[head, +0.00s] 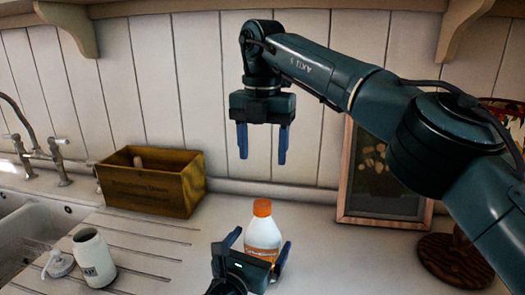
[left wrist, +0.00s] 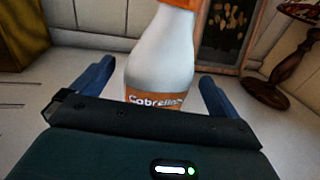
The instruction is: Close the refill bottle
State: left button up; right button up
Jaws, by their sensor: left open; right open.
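The refill bottle (head: 263,234), white with an orange cap (head: 262,207) at its top, stands upright on the counter. I cannot tell how tightly the cap sits. My left gripper (head: 257,247) is open, with its fingers on either side of the bottle. In the left wrist view, the bottle (left wrist: 160,55) stands between the blue fingers, with gaps visible on both sides; the cap (left wrist: 183,4) is cut off by the top edge. My right gripper (head: 263,157) is open and empty, pointing down above the bottle and apart from the cap.
A white jar (head: 94,258) marked with letters stands at the left, beside a loose pump head (head: 57,262). A wooden box (head: 150,184) is behind them, near the sink (head: 35,232). A picture frame (head: 385,215) leans at the wall; a brown stand (head: 455,262) is at right.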

pick_arm(q)
jog(key=v, duration=1)
jog(key=shift+s+b, duration=0.2)
jog(key=shift+b, duration=0.25)
jog(key=shift+a, duration=0.1)
